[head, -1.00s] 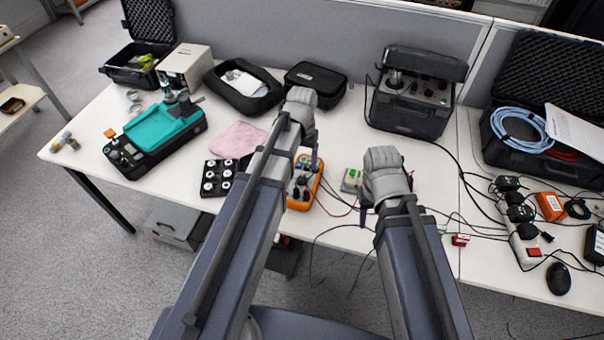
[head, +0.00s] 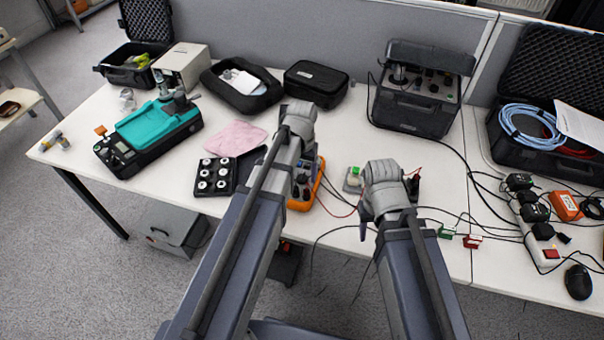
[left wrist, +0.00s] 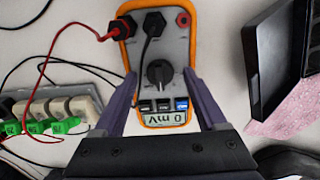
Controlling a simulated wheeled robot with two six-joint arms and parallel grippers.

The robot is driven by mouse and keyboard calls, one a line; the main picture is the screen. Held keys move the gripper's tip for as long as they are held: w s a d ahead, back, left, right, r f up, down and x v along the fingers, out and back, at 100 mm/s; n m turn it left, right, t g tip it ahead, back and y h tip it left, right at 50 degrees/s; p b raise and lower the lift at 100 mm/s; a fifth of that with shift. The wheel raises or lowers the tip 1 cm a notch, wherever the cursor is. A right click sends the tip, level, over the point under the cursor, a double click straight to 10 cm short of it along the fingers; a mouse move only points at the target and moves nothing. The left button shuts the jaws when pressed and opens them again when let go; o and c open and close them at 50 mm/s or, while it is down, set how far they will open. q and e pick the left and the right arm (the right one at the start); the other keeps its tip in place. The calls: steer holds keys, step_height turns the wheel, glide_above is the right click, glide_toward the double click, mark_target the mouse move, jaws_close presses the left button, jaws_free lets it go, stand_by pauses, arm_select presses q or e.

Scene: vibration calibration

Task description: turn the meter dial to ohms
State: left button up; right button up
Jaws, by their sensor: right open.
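The orange-edged meter (head: 302,203) lies on the table, partly hidden behind my left arm in the head view. In the left wrist view the meter (left wrist: 141,46) shows a dark round dial (left wrist: 159,72), with plugs in its sockets. Its display (left wrist: 163,117) appears upside down and reads 0 mV. My left gripper (left wrist: 161,84) is open, its fingers spread on either side of the dial, over the meter's edges. I cannot tell whether they touch it. My right gripper (head: 365,222) is open, to the right of the meter near the front table edge; its fingers are mostly hidden.
A small device with green terminals (head: 354,179) stands beside the meter, with red and black leads trailing around. A black tray of round weights (head: 216,177) and a pink cloth (head: 234,138) lie left. A power strip (head: 541,240) and mouse (head: 578,282) are far right.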

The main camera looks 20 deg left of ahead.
arm_select(q)
jaws_close()
stand_by(0.4)
steer(key=m, duration=0.3)
steer(key=shift+m, duration=2.3)
steer(key=shift+o, duration=0.2)
jaws_free()
